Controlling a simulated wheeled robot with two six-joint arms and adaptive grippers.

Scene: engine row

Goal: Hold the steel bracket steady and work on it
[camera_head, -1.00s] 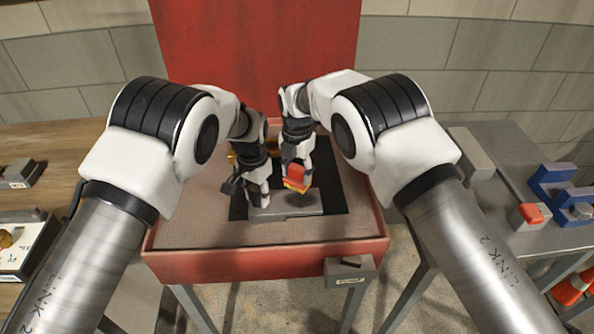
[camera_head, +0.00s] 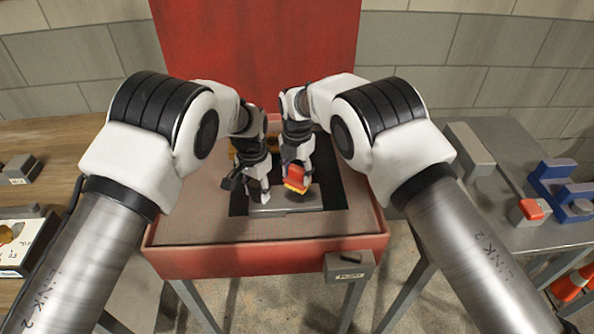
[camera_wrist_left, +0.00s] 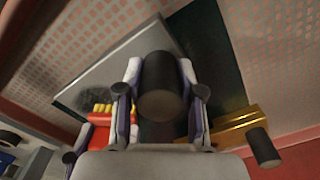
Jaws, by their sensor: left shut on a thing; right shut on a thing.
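The steel bracket (camera_head: 288,209), a flat grey plate, lies on a black mat (camera_head: 333,188) on the red-rimmed bench. It also shows in the left wrist view (camera_wrist_left: 135,65), with a dark round smudge (camera_wrist_left: 82,95) on it. My left gripper (camera_head: 259,194) is shut at the bracket's left end. A dark cylinder (camera_wrist_left: 160,85) stands between its fingers in the left wrist view and hides the exact grip. My right gripper (camera_head: 298,165) is shut on a red brush (camera_head: 297,176) with yellow bristles, which are down at the smudge.
A yellow part (camera_wrist_left: 235,125) with a dark knob sits beside my left gripper. A red panel (camera_head: 260,50) rises behind the bench. A grey labelled box (camera_head: 349,266) is on the bench's front edge. A side table at right holds a red-topped box (camera_head: 528,211) and blue parts (camera_head: 560,187).

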